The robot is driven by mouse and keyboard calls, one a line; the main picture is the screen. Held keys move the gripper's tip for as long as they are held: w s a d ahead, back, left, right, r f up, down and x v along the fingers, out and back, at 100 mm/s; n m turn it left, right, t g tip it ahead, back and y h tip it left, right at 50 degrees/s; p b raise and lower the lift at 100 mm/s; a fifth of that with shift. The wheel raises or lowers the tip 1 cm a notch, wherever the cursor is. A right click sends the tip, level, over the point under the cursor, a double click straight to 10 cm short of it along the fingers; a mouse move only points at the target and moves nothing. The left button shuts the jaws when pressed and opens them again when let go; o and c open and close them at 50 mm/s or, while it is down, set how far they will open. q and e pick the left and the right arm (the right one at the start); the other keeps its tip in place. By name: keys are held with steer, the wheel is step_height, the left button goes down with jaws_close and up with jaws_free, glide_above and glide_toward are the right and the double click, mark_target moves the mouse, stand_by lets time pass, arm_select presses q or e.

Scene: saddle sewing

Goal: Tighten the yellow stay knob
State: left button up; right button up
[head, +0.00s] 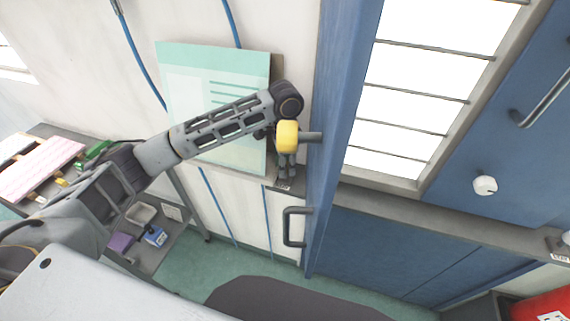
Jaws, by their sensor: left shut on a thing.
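The yellow stay knob (287,137) sits at the end of a short grey stub (311,137) on the edge of the blue door (342,120). My left arm reaches across from the left, and its dark wrist is just above the knob. My left gripper (286,157) is at the knob and shut on it. The wrist and the knob hide much of the fingers, so their exact contact is hard to see. My right gripper is not in view.
A pale green poster board (215,62) is on the wall behind my arm. A grey door handle (294,227) is below the knob. A shelf trolley (172,243) with small boxes stands at the lower left. A white round knob (485,185) is on the blue panel at right.

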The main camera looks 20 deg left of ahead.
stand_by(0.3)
arm_select(q)
steer(key=o, duration=1)
steer(key=shift+o, duration=0.2)
steer(key=shift+r, duration=0.15)
step_height(320, 180, up, 12)
